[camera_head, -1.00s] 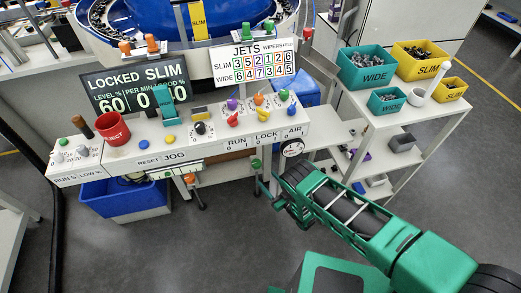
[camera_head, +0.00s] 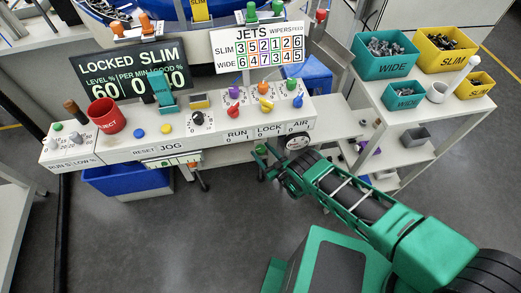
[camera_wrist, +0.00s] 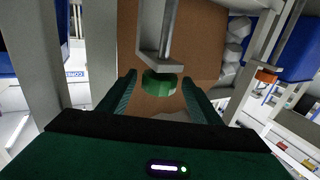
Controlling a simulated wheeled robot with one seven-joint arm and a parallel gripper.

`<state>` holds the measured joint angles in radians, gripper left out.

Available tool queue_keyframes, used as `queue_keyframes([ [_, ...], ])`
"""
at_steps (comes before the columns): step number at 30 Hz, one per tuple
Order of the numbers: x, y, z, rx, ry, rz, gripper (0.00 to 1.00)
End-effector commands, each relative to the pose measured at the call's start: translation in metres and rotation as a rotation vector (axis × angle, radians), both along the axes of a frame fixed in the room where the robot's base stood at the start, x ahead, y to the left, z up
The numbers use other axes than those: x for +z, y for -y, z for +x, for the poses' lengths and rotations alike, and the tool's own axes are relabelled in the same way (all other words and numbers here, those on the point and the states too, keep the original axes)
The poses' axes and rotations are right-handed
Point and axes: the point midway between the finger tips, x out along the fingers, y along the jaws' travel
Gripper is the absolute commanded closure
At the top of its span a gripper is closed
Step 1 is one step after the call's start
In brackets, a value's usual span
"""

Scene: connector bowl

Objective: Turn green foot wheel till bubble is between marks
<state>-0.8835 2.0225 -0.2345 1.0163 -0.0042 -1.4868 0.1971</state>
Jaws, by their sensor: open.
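The green foot wheel (camera_wrist: 159,84) shows in the wrist view, under a pale bracket with a metal rod above it. My gripper (camera_wrist: 158,90) is open, with one finger on each side of the wheel and visible gaps; I cannot tell how far the fingers reach along it. In the head view my gripper (camera_head: 268,160) is below the front of the control panel, near a small green knob (camera_head: 261,149) that looks like the same wheel. A level strip (camera_head: 174,162) seems to hang under the JOG label; its bubble and marks are too small to read.
An orange foot wheel (camera_wrist: 266,76) stands to the right in the wrist view. The control panel (camera_head: 215,143) overhangs my gripper. A blue bin (camera_head: 125,181) sits under it at left. A white shelf (camera_head: 440,112) with teal and yellow bins stands at right.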

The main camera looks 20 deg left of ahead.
Motion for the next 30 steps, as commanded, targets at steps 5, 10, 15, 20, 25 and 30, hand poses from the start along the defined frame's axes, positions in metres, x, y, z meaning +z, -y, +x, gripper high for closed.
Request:
queue_keyframes([
  [5, -0.0001, -0.01, 0.0088, -0.002, 0.001, -0.001, 0.42],
  [10, -0.0004, -0.0121, 0.0115, -0.004, 0.0, -0.002, 0.42],
  [15, -0.0003, -0.0117, 0.0117, -0.004, 0.0, -0.001, 0.42],
  [20, -0.0002, -0.0115, 0.0118, -0.004, 0.0, -0.001, 0.73],
  [25, -0.0002, -0.0118, 0.0114, -0.005, 0.0, -0.001, 0.83],
  [30, -0.0003, -0.0116, 0.0111, -0.046, 0.0, 0.002, 0.83],
])
